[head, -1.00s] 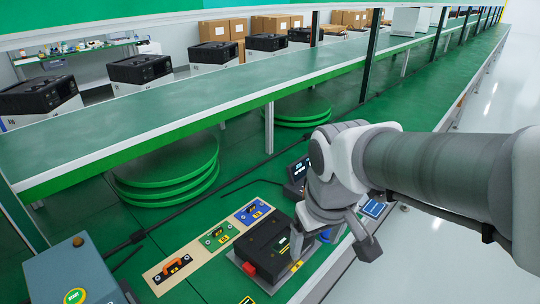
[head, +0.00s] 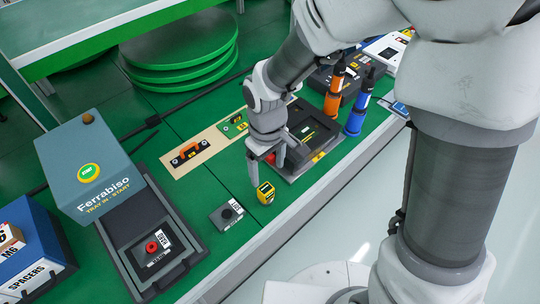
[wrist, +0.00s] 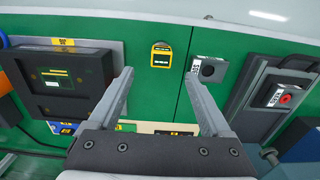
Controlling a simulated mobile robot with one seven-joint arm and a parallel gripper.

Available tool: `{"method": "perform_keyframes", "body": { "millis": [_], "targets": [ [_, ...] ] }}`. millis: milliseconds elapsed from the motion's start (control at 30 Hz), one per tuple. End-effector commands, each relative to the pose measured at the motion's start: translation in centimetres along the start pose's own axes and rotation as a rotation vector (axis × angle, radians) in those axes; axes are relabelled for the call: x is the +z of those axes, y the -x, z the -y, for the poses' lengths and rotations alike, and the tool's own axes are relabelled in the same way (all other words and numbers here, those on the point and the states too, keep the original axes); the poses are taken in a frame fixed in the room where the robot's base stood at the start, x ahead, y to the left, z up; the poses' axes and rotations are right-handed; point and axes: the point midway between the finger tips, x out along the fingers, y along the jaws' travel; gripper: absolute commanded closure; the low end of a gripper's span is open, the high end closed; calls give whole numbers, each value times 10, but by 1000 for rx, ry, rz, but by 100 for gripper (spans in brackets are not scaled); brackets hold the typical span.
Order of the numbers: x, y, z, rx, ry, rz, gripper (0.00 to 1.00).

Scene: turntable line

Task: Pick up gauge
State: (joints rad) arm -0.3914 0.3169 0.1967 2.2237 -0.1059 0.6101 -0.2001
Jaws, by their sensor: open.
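The gauge, which I take to be the small yellow block with a dark face (head: 265,193), stands on the green table near its front edge. It also shows in the wrist view (wrist: 160,54), framed between the fingers and beyond their tips. My gripper (head: 266,168) is open and empty, pointing down just above and behind the gauge in the head view. Its two fingers (wrist: 158,76) are spread wide in the wrist view. I see no contact with the gauge.
A grey block with a black knob (head: 228,213) sits close left of the gauge. A black tray device (head: 312,128) is close to the right, with orange (head: 334,92) and blue (head: 358,112) bottles beyond. A start box (head: 88,165) and dark tray (head: 150,245) stand left.

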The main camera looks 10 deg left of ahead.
Motion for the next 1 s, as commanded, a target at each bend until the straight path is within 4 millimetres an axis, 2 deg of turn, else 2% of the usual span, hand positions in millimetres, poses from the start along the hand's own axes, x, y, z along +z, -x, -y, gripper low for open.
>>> {"method": "perform_keyframes", "body": {
  "millis": [33,133,433,700,1000],
  "targets": [
    [1,-14,1,-2,1,4,18],
    [0,-31,0,-1,0,3,18],
    [-1,-53,1,0,0,1,18],
    [-4,-91,3,0,-1,3,18],
    [-5,-98,3,1,-1,-1,18]
  ]
}}
